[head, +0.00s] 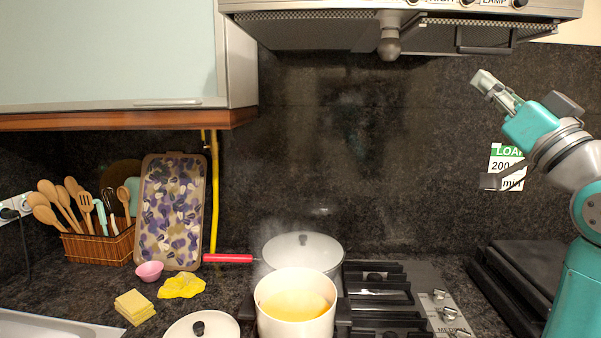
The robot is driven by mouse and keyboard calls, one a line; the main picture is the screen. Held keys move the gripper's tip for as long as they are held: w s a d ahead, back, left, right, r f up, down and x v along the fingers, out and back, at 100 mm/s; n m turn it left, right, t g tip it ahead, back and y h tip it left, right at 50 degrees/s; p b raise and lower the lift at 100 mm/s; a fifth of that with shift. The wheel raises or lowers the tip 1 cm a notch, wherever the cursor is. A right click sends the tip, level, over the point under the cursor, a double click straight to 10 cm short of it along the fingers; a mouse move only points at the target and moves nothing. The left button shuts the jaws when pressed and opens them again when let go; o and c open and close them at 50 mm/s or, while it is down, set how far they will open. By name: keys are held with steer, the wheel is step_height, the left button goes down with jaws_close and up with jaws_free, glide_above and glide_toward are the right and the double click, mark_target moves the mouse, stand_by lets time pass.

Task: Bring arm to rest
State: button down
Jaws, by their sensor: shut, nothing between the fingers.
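My gripper (484,85) is at the upper right in the head view, at the end of my teal and grey arm. It is raised well above the counter, below the right part of the range hood (400,35). Its fingers point up and to the left. The fingers are shut and hold nothing. The gripper appears apart from the hood and the dark wall.
A steaming white pot (290,320) with yellow content and a lidded pan (320,250) stand by the black hob grates (380,300). A loose lid (203,327), yellow sponges (135,305) and a utensil basket (100,247) are left. A wall cabinet (110,55) hangs upper left.

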step_height(320, 180, down, 15)
steer(key=w+m+h, duration=0.3)
steer(key=h, duration=0.1)
steer(key=s+a+f+m+g+h, duration=0.1)
steer(key=s+f, duration=0.2)
steer(key=f, duration=0.8)
steer(key=s+a+f+m+g+h, duration=0.1)
steer(key=s+f+h, duration=0.15)
steer(key=f, duration=0.85)
steer(key=s+a+f+m+g+h, duration=0.1)
steer(key=s+f, duration=0.3)
steer(key=f, duration=0.7)
steer(key=s+a+f+n+g, duration=0.1)
steer(key=s+a+f+g, duration=0.25)
steer(key=s+f, duration=1.25)
steer(key=s+a+n+g+y, duration=0.1)
steer(key=s+a+n+g, duration=0.1)
steer(key=s, duration=2.1)
steer(key=shift+s+a+n, duration=0.25)
steer(key=shift+a+n, duration=0.45)
steer(key=shift+n, duration=0.1)
